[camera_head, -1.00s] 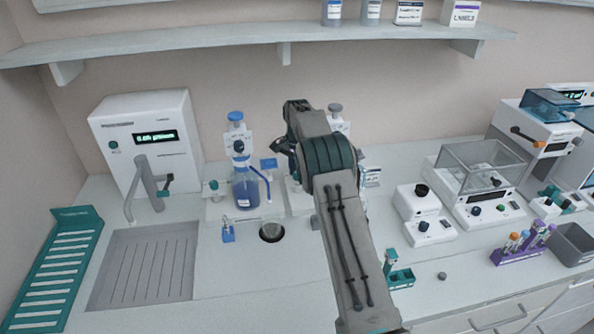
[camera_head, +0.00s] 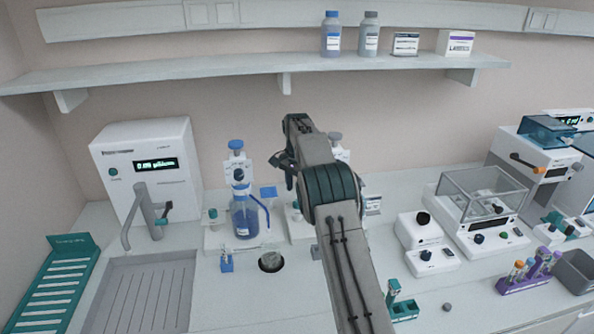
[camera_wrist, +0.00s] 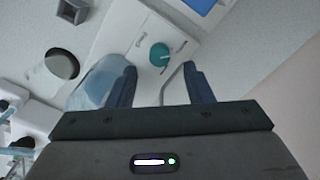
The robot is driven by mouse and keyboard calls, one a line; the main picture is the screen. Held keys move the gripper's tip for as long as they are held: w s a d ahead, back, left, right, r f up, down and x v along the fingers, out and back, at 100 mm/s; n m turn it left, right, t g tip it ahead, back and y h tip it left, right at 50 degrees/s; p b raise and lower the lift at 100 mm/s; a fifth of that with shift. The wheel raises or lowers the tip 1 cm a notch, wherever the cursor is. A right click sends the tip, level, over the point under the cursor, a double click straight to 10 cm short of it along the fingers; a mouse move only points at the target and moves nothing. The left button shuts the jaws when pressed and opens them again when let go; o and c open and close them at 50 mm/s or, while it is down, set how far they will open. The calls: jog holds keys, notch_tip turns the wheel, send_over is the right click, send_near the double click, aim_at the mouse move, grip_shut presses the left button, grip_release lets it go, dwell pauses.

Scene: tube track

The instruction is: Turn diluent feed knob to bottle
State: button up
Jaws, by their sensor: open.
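In the wrist view a round teal knob (camera_wrist: 160,54) sits on a white panel, with small dark markings on the panel beside it. My gripper (camera_wrist: 160,76) is open, and the knob shows in the gap just beyond its fingertips, untouched as far as I can see. A translucent bluish bottle (camera_wrist: 98,82) is beside the left finger. In the head view my gripper (camera_head: 286,172) hangs right of a blue-liquid bottle (camera_head: 244,218) with a blue cap. A teal knob (camera_head: 212,214) stands left of that bottle. My arm hides part of a second dispenser (camera_head: 340,150).
A sink (camera_head: 145,290) with a grey tap (camera_head: 150,210) lies at left, beside a teal rack (camera_head: 55,285). Balances and a purple tube rack (camera_head: 525,280) stand at right. A shelf (camera_head: 210,68) with bottles runs above. A dark round opening (camera_head: 270,262) is in front of the bottle.

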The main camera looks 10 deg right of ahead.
aim_at(297, 201)
notch_tip(297, 201, up, 9)
jog(key=shift+r+p, duration=0.2)
jog(key=shift+p, duration=0.25)
jog(key=s+d+r+n+t+b, duration=0.1)
jog(key=s+r+n, duration=0.1)
jog(key=s+r, duration=0.6)
jog(key=s+r+n+t, duration=0.1)
jog(key=s+r+n, duration=0.2)
jog(key=s, duration=0.8)
jog(key=s+f+n+t, duration=0.1)
jog(key=s+f, duration=0.4)
jog(key=s, duration=0.8)
jog(key=s+f+n+b, duration=0.1)
jog(key=s+f+n, duration=0.3)
jog(key=s, duration=0.9)
jog(key=shift+s+a+f+t, duration=0.4)
jog(key=shift+a+f, duration=0.05)
jog(key=shift+f, duration=0.25)
